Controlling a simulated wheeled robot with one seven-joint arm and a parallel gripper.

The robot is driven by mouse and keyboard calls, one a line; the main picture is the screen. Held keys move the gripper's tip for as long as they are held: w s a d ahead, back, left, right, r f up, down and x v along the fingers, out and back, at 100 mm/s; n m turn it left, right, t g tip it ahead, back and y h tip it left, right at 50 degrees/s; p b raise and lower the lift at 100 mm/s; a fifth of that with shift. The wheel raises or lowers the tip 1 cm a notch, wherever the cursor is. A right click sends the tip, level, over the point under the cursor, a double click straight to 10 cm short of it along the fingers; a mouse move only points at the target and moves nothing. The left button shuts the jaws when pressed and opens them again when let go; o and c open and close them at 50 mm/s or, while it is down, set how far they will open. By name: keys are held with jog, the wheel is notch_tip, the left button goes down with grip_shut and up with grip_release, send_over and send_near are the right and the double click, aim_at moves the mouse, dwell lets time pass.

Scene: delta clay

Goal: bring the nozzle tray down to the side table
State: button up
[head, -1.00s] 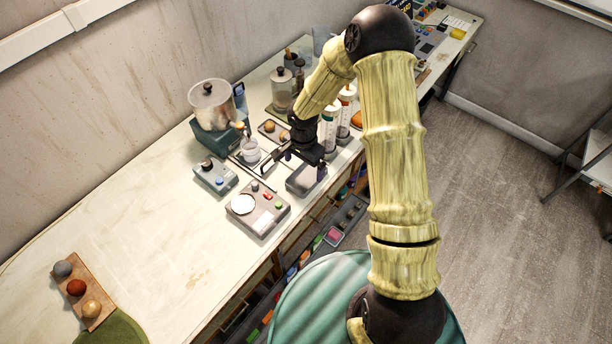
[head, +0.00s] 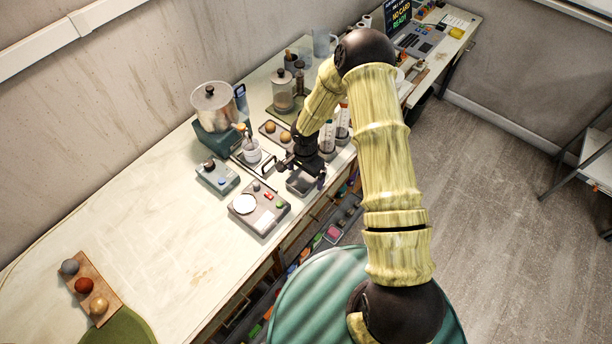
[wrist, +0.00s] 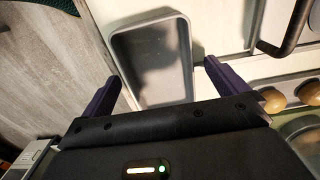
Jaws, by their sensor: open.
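A shallow grey rectangular tray (head: 299,186) stands near the front edge of the long workbench. It looks empty, and I take it for the nozzle tray, though nothing marks it. My gripper (head: 304,172) is over this tray, hiding part of it. In the wrist view, the tray (wrist: 152,62) lies ahead of and between the purple fingers of my gripper (wrist: 163,74). The jaws are open with nothing between them; whether they touch the tray, I cannot tell. A pale-topped metal stand (head: 597,150) at the right edge may be the side table.
Left of the tray is a grey scale (head: 266,221). A small control box (head: 217,177), a metal-topped machine (head: 213,103) and a dish with round knobs (head: 270,128) stand behind. White-capped bottles (head: 328,140) stand close to my gripper. Floor (head: 510,170) between bench and stand is clear.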

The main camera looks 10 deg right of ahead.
aim_at(305, 180)
dwell(0.5)
jog(key=c, duration=1.1)
jog(key=shift+r, duration=0.1)
jog(key=shift+c, duration=0.2)
notch_tip(305, 180, up, 10)
jog(key=b, duration=0.3)
